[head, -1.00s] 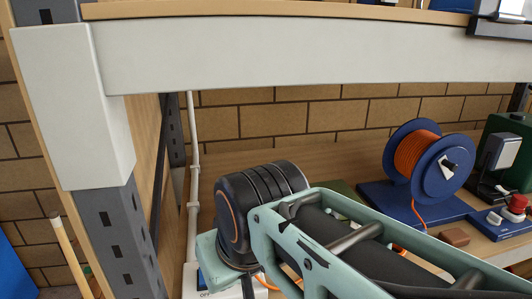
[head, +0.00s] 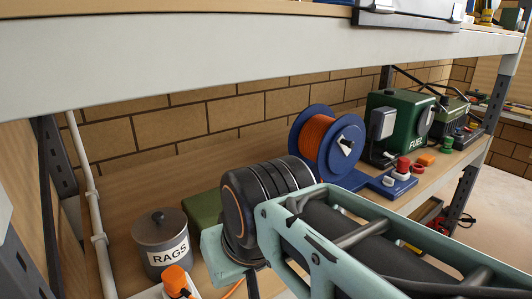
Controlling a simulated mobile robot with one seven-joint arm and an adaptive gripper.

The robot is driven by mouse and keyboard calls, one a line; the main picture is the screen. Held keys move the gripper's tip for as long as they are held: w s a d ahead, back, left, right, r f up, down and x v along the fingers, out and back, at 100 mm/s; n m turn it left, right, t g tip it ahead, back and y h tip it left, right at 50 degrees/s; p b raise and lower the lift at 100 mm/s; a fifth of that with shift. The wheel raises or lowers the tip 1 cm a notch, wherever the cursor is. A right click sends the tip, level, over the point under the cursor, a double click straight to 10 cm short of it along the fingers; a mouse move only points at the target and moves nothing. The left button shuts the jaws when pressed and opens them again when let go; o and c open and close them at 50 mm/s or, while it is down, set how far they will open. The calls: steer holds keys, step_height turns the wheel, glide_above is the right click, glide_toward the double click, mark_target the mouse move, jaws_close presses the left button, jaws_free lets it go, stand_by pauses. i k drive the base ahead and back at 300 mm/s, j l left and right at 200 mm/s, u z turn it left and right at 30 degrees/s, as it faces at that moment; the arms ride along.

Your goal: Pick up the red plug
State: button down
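In the head view a small red piece (head: 403,164) sits at the far end of the reel's blue base, by the green box. It could be the red plug, but it is too small to be sure. A second red bit (head: 417,168) lies just right of it. My arm crosses the lower middle of the view, in front of part of the shelf and nearer than the red pieces. My gripper fingers do not show.
A blue reel (head: 307,138) with orange cord stands on the shelf (head: 445,176). A green fuel box (head: 408,110) is behind the red pieces. A rags tin (head: 160,250) and an orange-topped item (head: 175,279) are at lower left. The upper shelf beam (head: 200,62) hangs overhead.

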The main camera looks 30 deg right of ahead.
mark_target(403, 166)
steer(key=z, duration=1.95)
steer(key=i+u, duration=0.15)
steer(key=u, duration=0.3)
steer(key=i+l+u, duration=0.15)
steer(key=u, duration=0.35)
steer(key=i+l+u, duration=0.2)
steer(key=l, duration=0.15)
steer(key=i+l+u, duration=0.2)
steer(key=l, duration=0.2)
steer(key=i+l, duration=0.15)
steer(key=l, duration=0.2)
steer(key=i+l+u, duration=0.1)
steer(key=l, duration=0.3)
steer(key=i+l, duration=0.2)
steer(key=l, duration=0.15)
steer(key=i+l, duration=0.15)
steer(key=l, duration=0.25)
steer(key=l+z, duration=0.2)
steer(key=l, duration=0.9)
